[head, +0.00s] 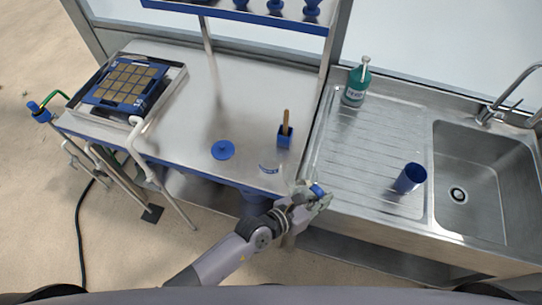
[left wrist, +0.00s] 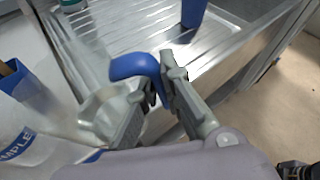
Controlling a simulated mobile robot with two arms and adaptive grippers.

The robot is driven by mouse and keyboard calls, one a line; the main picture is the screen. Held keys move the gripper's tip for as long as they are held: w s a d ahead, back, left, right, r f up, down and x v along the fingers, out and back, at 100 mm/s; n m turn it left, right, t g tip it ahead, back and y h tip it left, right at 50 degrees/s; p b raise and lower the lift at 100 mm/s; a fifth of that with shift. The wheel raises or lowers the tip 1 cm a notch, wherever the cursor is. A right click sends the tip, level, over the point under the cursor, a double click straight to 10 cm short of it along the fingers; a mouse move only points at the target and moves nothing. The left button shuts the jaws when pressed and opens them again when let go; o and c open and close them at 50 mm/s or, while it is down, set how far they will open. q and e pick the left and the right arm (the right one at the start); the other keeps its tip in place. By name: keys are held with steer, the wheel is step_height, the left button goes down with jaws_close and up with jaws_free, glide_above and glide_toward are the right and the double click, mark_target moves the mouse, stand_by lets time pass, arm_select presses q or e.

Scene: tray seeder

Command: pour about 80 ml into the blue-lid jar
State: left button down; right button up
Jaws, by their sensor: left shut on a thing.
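A clear jar with a blue-and-white label (head: 268,168) stands near the front right edge of the steel bench. Its label, reading "SAMPLE" in part, shows at the left of the left wrist view (left wrist: 16,146). A round blue lid (head: 222,150) lies flat on the bench to the left of the jar. My left gripper (head: 316,198) is shut on the blue handle of a clear jug (left wrist: 100,114), to the right of the jar in the head view, by the gap between bench and sink unit. The jug's contents cannot be made out. My right gripper is out of view.
A blue holder with a wooden-handled tool (head: 285,136) stands behind the jar. A blue cup (head: 409,178) and a green bottle (head: 356,84) stand on the drainboard beside the sink (head: 490,150). A seed tray (head: 125,84) sits at the bench's left.

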mark_target(312, 187)
arm_select(q)
steer(key=shift+w+a+r+n+g+h, duration=0.3)
steer(key=shift+w+r+n, duration=0.1)
steer(key=shift+w+r, duration=0.15)
steer(key=shift+w+a, duration=0.2)
steer(key=shift+w+r+n, duration=0.1)
steer(key=shift+r+n, duration=0.1)
steer(key=shift+n, duration=0.1)
steer(key=shift+w+a+h, duration=0.15)
steer(key=shift+a+h, duration=0.1)
steer(key=shift+h, duration=0.05)
steer(key=shift+w+a+r+n+g+b, duration=0.2)
steer(key=shift+w+r+n+g+b, duration=0.1)
steer(key=shift+r+n, duration=0.25)
steer(key=shift+w+a+r+h, duration=0.2)
steer(key=shift+a+r+h, duration=0.1)
steer(key=shift+r, duration=0.1)
steer(key=w+a+r+n+h+b, duration=0.1)
steer(key=w+a+r+n+b, duration=0.1)
steer(key=b, duration=0.6)
steer(key=shift+w+a+r+n+g+h, duration=0.4)
steer(key=shift+w+r+n, duration=0.1)
steer(key=shift+r+n, duration=0.75)
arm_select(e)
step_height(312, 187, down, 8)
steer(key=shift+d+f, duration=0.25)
